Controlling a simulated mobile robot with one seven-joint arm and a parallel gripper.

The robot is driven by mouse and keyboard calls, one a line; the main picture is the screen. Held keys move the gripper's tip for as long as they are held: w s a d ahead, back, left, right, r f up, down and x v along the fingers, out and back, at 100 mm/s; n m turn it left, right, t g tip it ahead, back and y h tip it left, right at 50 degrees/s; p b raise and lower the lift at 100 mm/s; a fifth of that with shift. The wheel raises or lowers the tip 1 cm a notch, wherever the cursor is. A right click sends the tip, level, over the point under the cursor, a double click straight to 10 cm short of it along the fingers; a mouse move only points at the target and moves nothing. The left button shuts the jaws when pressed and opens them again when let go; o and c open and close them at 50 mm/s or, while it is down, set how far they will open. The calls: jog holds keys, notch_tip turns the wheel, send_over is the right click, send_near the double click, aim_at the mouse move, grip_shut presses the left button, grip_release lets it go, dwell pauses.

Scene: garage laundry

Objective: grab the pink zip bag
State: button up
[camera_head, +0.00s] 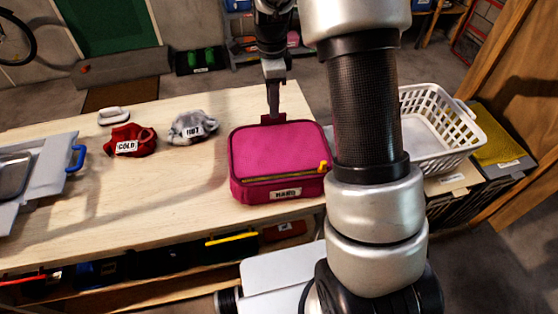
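The pink zip bag (277,155) lies on the light wooden table (185,205). It is a boxy bag with a yellow zip along its front edge and a white label below. My gripper (286,117) points down at the bag's far top edge. Its tips look close to or touching that edge. The finger gap is not clear from this side, so I cannot tell whether it grips the bag.
A red cloth labelled COLD (129,141) and a grey cloth labelled HOT (193,127) lie left of the bag. A white basket (466,135) stands to the right, partly behind my arm. Bare tabletop lies left of the bag.

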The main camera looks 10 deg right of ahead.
notch_tip(320, 180, down, 4)
jog(key=shift+w+r, duration=0.1)
jog(key=shift+r, duration=0.1)
grip_shut()
jog(key=shift+r, duration=0.1)
dwell(1.3)
